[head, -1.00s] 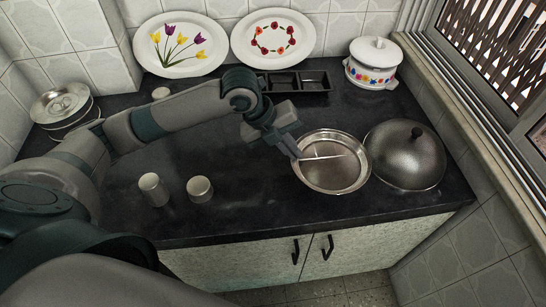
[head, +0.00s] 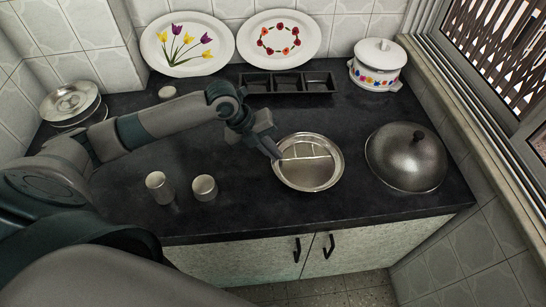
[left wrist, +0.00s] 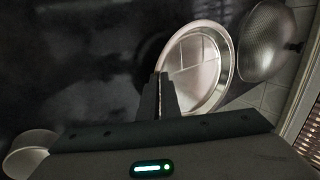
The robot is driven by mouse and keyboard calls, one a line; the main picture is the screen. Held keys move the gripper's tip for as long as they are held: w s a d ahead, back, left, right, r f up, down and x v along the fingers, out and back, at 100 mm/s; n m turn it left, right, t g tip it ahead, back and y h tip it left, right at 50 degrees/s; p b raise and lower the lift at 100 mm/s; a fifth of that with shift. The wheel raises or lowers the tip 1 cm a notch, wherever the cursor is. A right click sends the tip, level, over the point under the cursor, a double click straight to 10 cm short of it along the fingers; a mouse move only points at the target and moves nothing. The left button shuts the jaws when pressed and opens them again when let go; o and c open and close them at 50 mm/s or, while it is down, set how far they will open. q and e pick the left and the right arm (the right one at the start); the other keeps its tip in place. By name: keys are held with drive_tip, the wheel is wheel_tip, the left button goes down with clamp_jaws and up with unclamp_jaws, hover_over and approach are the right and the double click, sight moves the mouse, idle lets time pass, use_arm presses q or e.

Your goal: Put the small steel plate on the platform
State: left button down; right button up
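A round steel plate (head: 318,179) with raised dividers is at the right of the dark countertop in the head view. It also shows in the left wrist view (left wrist: 202,75). My left gripper (head: 277,155) is at the plate's left rim, with its fingers together on that rim. In the left wrist view the fingers (left wrist: 160,88) overlap the rim. I cannot tell whether the plate touches the counter. I cannot single out a separate platform; the flat surface in view is the dark counter (head: 240,220). My right gripper is not in view.
A domed steel lid (head: 405,160) stands right of the plate. Two steel tumblers (head: 159,187) (head: 204,188) stand front left. A black three-part tray (head: 288,93), a white lidded pot (head: 377,75) and two decorated plates (head: 163,54) (head: 302,48) are behind. Stacked steelware (head: 86,118) is back left.

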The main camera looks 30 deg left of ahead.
sight(273, 167)
use_arm(q)
wheel_tip(273, 167, down, 3)
drive_tip(key=shift+r+p, duration=0.15)
drive_tip(key=shift+p, duration=0.25)
drive_tip(key=c, duration=2.4)
unclamp_jaws()
drive_tip(key=shift+f, duration=0.25)
drive_tip(key=shift+o, duration=0.6)
drive_tip(key=shift+r, duration=0.15)
drive_tip(key=shift+s+a+r, duration=0.2)
drive_tip(key=shift+a+r, duration=0.1)
drive_tip(key=shift+r, duration=0.2)
drive_tip(key=b+v, duration=0.2)
drive_tip(key=v, duration=0.8)
drive_tip(key=shift+s+r, duration=0.15)
drive_tip(key=shift+r, duration=0.2)
